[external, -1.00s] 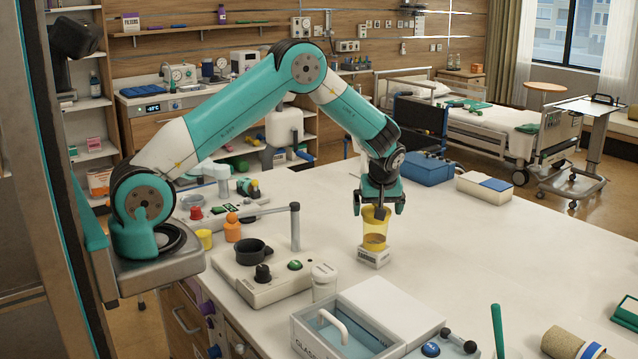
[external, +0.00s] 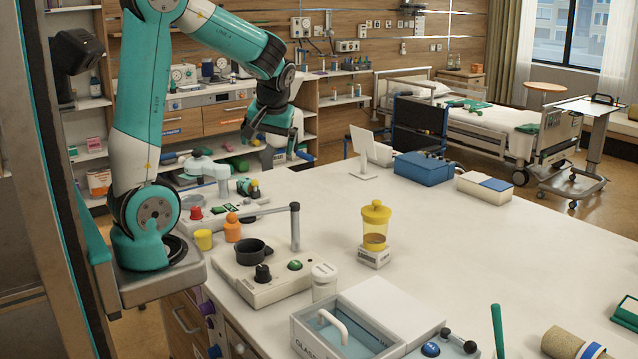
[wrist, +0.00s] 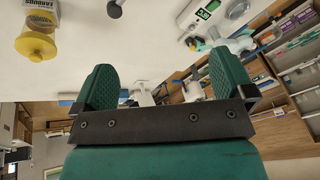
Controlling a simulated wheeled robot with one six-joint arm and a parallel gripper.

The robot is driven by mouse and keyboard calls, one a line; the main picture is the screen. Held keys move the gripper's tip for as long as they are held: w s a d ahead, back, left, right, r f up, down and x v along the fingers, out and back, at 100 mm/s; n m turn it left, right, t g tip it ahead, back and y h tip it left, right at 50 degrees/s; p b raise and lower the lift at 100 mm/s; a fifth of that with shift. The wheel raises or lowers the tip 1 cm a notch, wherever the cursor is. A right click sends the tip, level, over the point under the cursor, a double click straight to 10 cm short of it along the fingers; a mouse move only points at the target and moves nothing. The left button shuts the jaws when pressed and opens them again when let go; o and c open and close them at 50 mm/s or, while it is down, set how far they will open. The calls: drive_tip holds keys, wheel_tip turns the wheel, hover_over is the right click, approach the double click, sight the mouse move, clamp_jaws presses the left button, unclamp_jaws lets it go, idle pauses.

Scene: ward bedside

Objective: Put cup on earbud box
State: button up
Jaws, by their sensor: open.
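The cup (external: 375,228) is amber and see-through with a yellow knobbed lid. It stands upright on the small white earbud box (external: 373,256) on the table. In the wrist view the cup (wrist: 36,42) is at the top left, with the lettered earbud box (wrist: 42,8) beyond it. My gripper (external: 268,140) is raised at the back left, well away from the cup. The wrist view shows its two green fingers (wrist: 160,88) apart with nothing between them.
A beige device with a black cup holder and post (external: 262,277) stands left of the box. A glass-sided case (external: 345,335) is in front. A blue box (external: 423,168) and a white stand (external: 370,153) are behind. The table's right middle is clear.

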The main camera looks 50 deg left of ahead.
drive_tip(key=s+a+m+g, duration=0.1)
drive_tip(key=s+a, duration=0.1)
drive_tip(key=s, duration=1.4)
drive_tip(key=shift+a+f+m, duration=0.4)
drive_tip(key=shift+f, duration=0.05)
